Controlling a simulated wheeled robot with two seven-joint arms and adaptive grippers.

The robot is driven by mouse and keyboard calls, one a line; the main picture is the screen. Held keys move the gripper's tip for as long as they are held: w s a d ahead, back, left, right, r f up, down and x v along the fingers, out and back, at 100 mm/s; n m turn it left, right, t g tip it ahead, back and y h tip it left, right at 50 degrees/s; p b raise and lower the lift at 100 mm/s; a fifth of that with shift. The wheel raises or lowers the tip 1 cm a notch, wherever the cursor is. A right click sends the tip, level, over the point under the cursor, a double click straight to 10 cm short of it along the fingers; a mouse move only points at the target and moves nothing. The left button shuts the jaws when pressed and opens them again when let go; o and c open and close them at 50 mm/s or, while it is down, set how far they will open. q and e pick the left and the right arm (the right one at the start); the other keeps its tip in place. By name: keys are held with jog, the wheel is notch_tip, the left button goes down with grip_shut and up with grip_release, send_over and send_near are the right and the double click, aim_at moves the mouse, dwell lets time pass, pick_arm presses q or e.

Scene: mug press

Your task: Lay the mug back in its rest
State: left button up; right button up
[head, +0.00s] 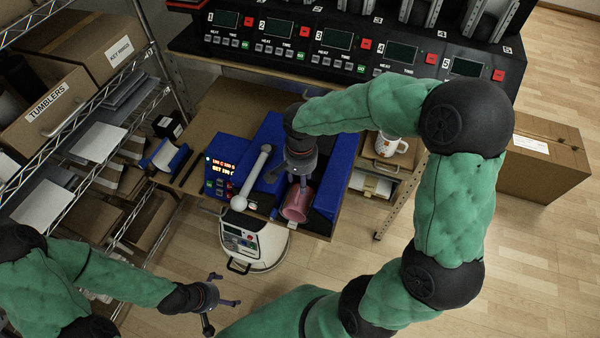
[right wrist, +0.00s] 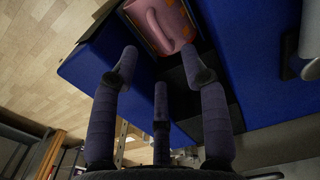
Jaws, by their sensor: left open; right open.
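The pink mug (head: 297,203) lies on its side at the front of the dark slot in the blue press (head: 335,175). My left gripper (head: 222,301) is open and empty, low at the left, far from the press.
A white lever (head: 252,178) stands left of the slot, beside a blue control box (head: 220,168). A white mug with a print (head: 388,146) stands to the right. A shelf with boxes (head: 50,105) is at the left, and a row of numbered heaters (head: 335,45) at the back.

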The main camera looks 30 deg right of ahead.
aim_at(298, 195)
notch_tip(298, 195, down, 8)
jog(key=shift+r+b, duration=0.15)
jog(key=shift+b, duration=1)
jog(key=shift+c, duration=0.3)
grip_shut()
jog(key=shift+r, duration=0.2)
jog(key=shift+s+a, duration=0.5)
jog(key=shift+a, duration=0.15)
jog(key=s+a+b, duration=0.2)
jog(key=s+a, duration=0.5)
jog(key=a, duration=0.2)
jog(key=shift+s, duration=0.4)
dwell(1.0)
jog(key=shift+r, duration=0.15)
